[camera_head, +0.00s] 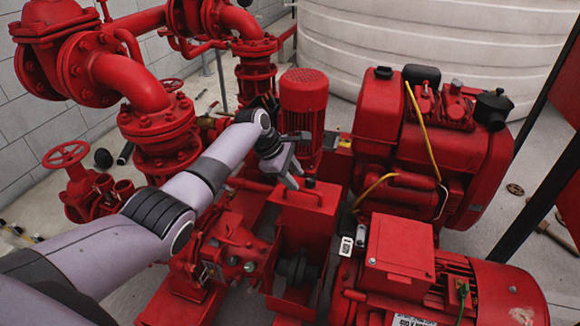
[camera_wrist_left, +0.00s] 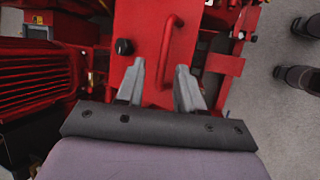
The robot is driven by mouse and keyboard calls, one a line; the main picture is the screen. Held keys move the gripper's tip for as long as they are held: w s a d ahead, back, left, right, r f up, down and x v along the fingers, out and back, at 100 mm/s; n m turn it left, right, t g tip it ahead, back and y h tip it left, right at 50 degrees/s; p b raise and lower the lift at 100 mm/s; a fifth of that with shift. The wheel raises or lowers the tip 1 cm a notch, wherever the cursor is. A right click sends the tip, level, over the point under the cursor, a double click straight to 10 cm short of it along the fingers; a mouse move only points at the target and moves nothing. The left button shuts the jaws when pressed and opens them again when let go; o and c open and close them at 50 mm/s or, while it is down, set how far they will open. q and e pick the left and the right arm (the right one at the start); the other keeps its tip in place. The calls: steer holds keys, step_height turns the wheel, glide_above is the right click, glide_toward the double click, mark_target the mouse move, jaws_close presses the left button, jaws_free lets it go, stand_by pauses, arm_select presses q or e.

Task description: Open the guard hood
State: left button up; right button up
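The guard hood (camera_head: 303,215) is a red box-like cover in the middle of the head view, between the pump and the red motor. Its top looks closed. In the left wrist view, the hood's red top (camera_wrist_left: 143,22) carries a red bar handle (camera_wrist_left: 169,45) and a black knob (camera_wrist_left: 124,46). My left gripper (camera_head: 292,176) is just over the hood's top. Its two fingers are apart in the left wrist view (camera_wrist_left: 160,72), with the handle's near end showing between them. I cannot tell whether they touch it. My right gripper is not in view.
A red engine (camera_head: 430,130) stands at the right and a red electric motor (camera_head: 480,290) at the front right. Red pipes and valves (camera_head: 150,110) crowd the left. A vertical red motor (camera_head: 304,100) stands behind the hood. A white tank (camera_head: 420,40) fills the back.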

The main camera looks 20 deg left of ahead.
arm_select(q)
steer(key=shift+s+a+r, duration=0.25)
steer(key=shift+a+r, duration=0.05)
steer(key=shift+r, duration=0.3)
steer(key=s+d+f+m+y, duration=0.1)
steer(key=s+f+m, duration=0.5)
steer(key=s, duration=0.4)
steer(key=s+d+f+m+y, duration=0.1)
steer(key=s+f+m, duration=0.45)
steer(key=s, duration=0.45)
steer(key=s+a+r+m+y, duration=0.1)
steer(key=s+r+m, duration=0.25)
steer(key=s, duration=0.65)
steer(key=s+a+r+m+y, duration=0.1)
steer(key=s+a+r+m, duration=0.3)
steer(key=s, duration=0.6)
steer(key=w+d+f+m+t+h+p, duration=0.1)
steer(key=w+d+f+t+p, duration=0.2)
steer(key=w+d+f+t, duration=0.2)
steer(key=shift+w+d+f+t+h, duration=0.15)
steer(key=shift+w+f+t+h, duration=0.25)
steer(key=shift+f+t, duration=0.65)
